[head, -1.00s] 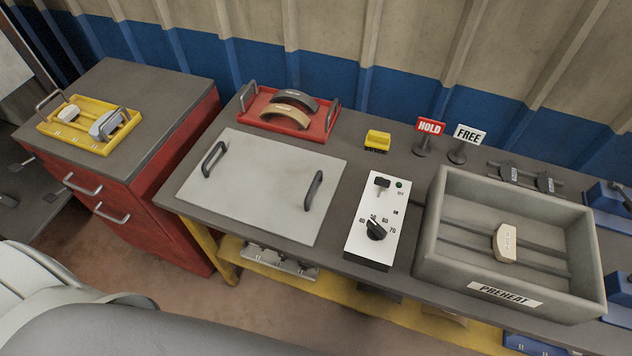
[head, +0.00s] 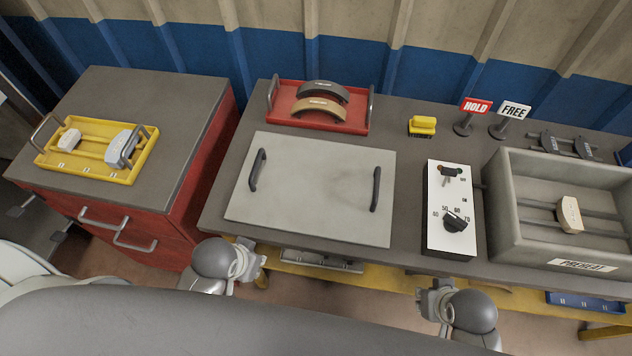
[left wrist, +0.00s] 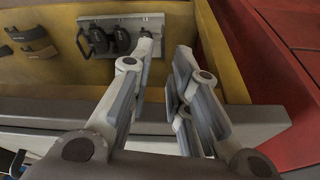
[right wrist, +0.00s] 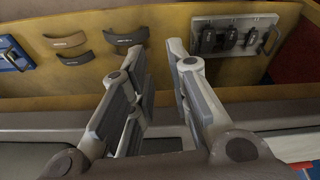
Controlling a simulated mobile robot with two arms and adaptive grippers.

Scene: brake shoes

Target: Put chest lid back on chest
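The chest lid (head: 325,210), a flat grey panel with a dark handle at its left (head: 258,170) and right (head: 376,189) ends, lies flat on the bench. The chest (head: 507,239), a grey open-topped box labelled PREHEAT, stands at the right, cut off by the picture edge. A pale brake pad (head: 568,214) sits on rails inside it. My left gripper (left wrist: 165,60) and right gripper (right wrist: 155,58) are open and empty. In the head view both wrists are low in front of the bench edge, apart from the lid; their fingertips are hard to make out there.
A white control box (head: 437,215) with a dial stands between lid and chest. Behind are a red tray (head: 355,125) with brake shoes, a yellow block (head: 423,126), and HOLD (head: 476,106) and FREE (head: 514,111) signs. A yellow tray (head: 90,170) sits on the red cabinet at left.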

